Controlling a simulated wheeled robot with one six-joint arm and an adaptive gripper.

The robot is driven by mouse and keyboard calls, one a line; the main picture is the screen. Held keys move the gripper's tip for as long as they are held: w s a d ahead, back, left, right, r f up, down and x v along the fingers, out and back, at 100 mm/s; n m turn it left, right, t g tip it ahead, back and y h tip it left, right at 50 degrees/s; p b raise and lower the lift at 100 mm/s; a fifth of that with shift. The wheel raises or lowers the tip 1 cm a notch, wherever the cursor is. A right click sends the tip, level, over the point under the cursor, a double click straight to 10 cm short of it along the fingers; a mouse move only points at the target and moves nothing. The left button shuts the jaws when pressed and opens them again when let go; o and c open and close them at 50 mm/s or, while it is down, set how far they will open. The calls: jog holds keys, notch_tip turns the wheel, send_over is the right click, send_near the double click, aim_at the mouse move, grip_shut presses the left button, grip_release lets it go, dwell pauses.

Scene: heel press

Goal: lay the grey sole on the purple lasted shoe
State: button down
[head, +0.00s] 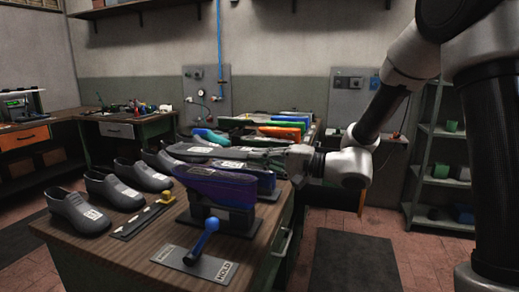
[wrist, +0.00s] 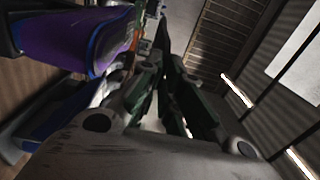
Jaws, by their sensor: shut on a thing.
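The purple lasted shoe (head: 215,184) sits sole-side up on a dark stand near the front of the bench. It also shows at the upper left of the wrist view (wrist: 105,42). My gripper (head: 262,156) comes in from the right, just behind and above the shoe. It is shut on what looks like the grey sole (head: 205,152), which reaches left from the fingers behind the shoe's top. Whether the sole touches the shoe I cannot tell. In the wrist view my gripper's fingers (wrist: 165,85) show, but the sole is hard to make out.
A blue-handled lever on a plate marked HOLD (head: 208,243) stands in front of the shoe. Several dark grey shoes (head: 85,205) line the bench's left side. More coloured lasted shoes (head: 280,132) stand behind. Green-binned shelves (head: 445,160) are at the right.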

jog(key=shift+f, duration=2.55)
jog(key=c, duration=1.5)
grip_release()
jog(key=shift+f, duration=0.1)
jog(key=v, duration=1.2)
